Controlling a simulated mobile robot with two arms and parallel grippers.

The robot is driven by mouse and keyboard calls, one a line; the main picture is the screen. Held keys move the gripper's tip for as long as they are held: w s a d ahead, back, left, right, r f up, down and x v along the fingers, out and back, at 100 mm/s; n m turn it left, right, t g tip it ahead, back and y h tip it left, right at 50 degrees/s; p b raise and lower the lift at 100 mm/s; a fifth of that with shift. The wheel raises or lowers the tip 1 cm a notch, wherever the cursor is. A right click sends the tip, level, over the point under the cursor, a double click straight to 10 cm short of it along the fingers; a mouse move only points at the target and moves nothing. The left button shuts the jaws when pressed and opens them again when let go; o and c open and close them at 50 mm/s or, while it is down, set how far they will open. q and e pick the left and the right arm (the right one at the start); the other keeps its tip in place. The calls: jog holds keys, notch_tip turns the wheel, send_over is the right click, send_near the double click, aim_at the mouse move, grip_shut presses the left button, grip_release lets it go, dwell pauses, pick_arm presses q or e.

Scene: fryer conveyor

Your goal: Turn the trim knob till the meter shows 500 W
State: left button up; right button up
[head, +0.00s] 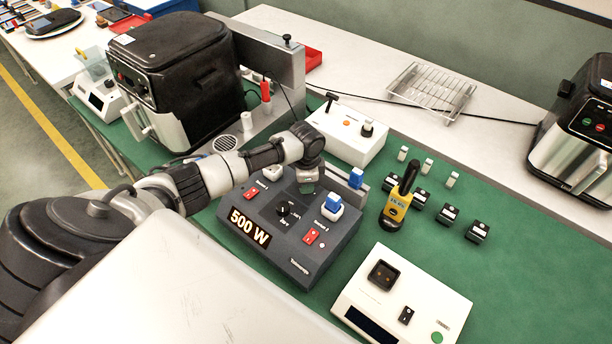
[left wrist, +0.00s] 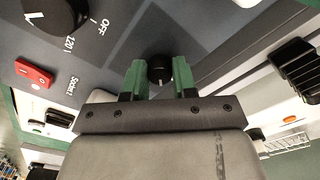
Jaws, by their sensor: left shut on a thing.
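The dark grey meter box (head: 290,258) stands on the green mat, and its display (head: 249,227) reads 500 W in lit digits. My left gripper (head: 308,187) points down at the rear part of the box's top. In the left wrist view its green fingers (left wrist: 160,80) are shut on a small black trim knob (left wrist: 160,68) with a white mark. The arm and fingers hide this knob in the head view. My right gripper is in neither view.
A larger black dial (head: 288,208) marked OFF sits in front of my gripper, with red switches (head: 311,236) on the box. A blue plug (head: 333,203) stands close on the right. A white control box (head: 346,137) is behind; a yellow handheld device (head: 399,205) is right.

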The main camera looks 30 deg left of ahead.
pick_arm(q)
jog(key=o, duration=0.9)
jog(key=shift+o, duration=0.2)
notch_tip(320, 180, up, 11)
jog(key=b, duration=0.1)
jog(key=shift+b, duration=0.4)
jog(key=shift+f, duration=0.15)
